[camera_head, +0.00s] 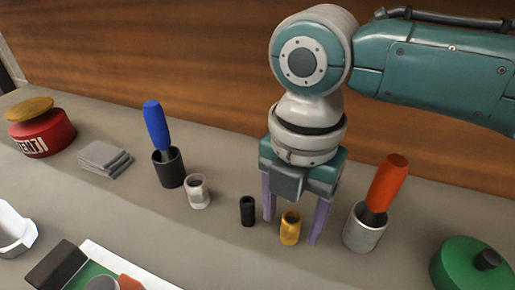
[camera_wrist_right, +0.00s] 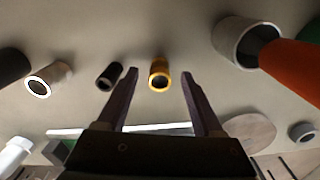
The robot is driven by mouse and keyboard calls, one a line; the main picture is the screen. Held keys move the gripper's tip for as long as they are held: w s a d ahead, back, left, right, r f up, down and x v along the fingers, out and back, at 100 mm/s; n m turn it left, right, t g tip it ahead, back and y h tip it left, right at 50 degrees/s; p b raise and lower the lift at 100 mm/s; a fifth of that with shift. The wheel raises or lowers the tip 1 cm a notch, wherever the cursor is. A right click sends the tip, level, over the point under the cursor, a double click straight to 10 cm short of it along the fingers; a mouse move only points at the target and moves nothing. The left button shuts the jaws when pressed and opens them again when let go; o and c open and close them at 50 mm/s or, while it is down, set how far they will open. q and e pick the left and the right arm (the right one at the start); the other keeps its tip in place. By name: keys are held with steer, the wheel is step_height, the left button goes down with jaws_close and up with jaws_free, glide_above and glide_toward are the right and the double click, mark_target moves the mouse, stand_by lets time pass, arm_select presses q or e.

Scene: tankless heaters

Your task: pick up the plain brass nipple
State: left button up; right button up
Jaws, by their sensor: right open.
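The plain brass nipple (camera_head: 290,228) is a short, upright, gold-yellow hollow tube on the grey counter. It also shows in the right wrist view (camera_wrist_right: 159,74). My right gripper (camera_head: 293,227) points down at it with open jaws, one finger on each side. In the right wrist view the brass tube appears between and a little beyond the fingertips (camera_wrist_right: 159,72), with a gap on both sides. A black nipple (camera_head: 247,211) stands just left of the left finger, and it shows in the wrist view (camera_wrist_right: 110,76). My left gripper is not in view.
A pale nipple (camera_head: 198,192) and a dark cup (camera_head: 170,170) with a blue-handled tool stand to the left. A grey cup (camera_head: 363,230) with an orange-handled tool stands close on the right. A green round container (camera_head: 462,268) is at the right edge. The wooden wall is behind.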

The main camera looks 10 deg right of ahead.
steer(key=shift+f, duration=0.8)
jaws_close()
